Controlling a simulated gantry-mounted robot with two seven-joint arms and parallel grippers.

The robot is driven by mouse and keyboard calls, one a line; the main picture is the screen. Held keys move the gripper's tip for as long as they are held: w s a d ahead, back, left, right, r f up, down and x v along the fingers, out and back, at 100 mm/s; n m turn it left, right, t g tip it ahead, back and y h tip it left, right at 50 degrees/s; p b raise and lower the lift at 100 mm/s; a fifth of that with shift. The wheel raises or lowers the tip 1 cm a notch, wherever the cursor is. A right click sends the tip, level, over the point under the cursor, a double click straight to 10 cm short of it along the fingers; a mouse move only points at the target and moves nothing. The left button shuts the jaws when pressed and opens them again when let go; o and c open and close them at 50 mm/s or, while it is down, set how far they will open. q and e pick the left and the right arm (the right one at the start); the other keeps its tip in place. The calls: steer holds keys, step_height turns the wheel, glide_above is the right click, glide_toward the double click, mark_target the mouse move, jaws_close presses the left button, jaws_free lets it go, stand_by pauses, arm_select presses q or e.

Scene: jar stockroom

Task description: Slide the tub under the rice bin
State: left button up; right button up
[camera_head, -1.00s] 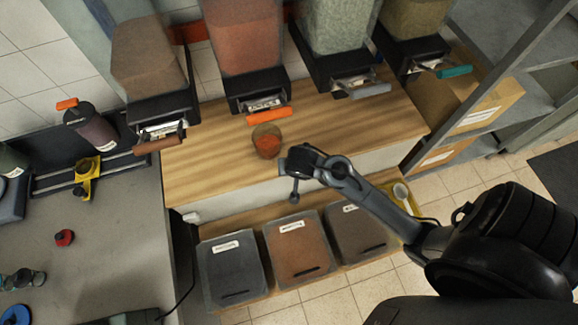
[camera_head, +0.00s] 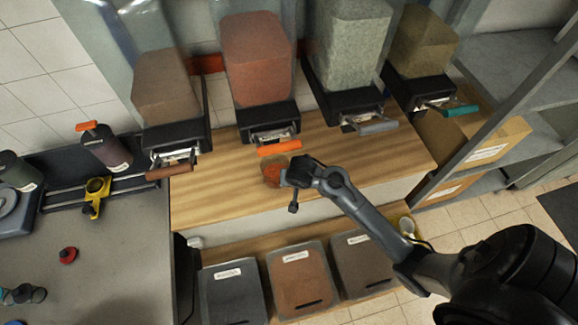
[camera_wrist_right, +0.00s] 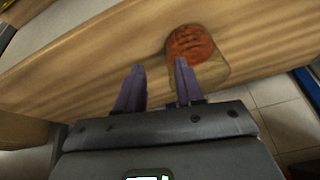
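The tub (camera_head: 272,174) is small and clear with orange-red contents. It stands on the wooden counter in front of the red-filled bin's orange handle. In the right wrist view the tub (camera_wrist_right: 197,50) lies just beyond the fingertips, toward the right finger. My right gripper (camera_wrist_right: 160,68) is open with nothing between its fingers. In the head view its dark wrist covers the tub's right edge; the fingers are hard to make out there. The bin with pale grey-green grains (camera_head: 350,45), right of the red one, looks most like rice; its label is unreadable. My left gripper is out of view.
The red-filled bin (camera_head: 258,60), a brown bin (camera_head: 165,100) and an olive bin (camera_head: 424,40) flank it, with handles jutting over the counter (camera_head: 215,203). Lidded boxes (camera_head: 300,280) stand below. Shelving (camera_head: 500,95) borders the right. The counter's left part is clear.

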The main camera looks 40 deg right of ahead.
steer(key=w+d+f, duration=0.1)
steer(key=w, duration=0.1)
steer(key=w+d+f, duration=0.1)
steer(key=w, duration=0.1)
steer(key=w+d, duration=0.2)
steer(key=shift+f, duration=0.4)
steer(key=shift+x, duration=1)
jaws_close()
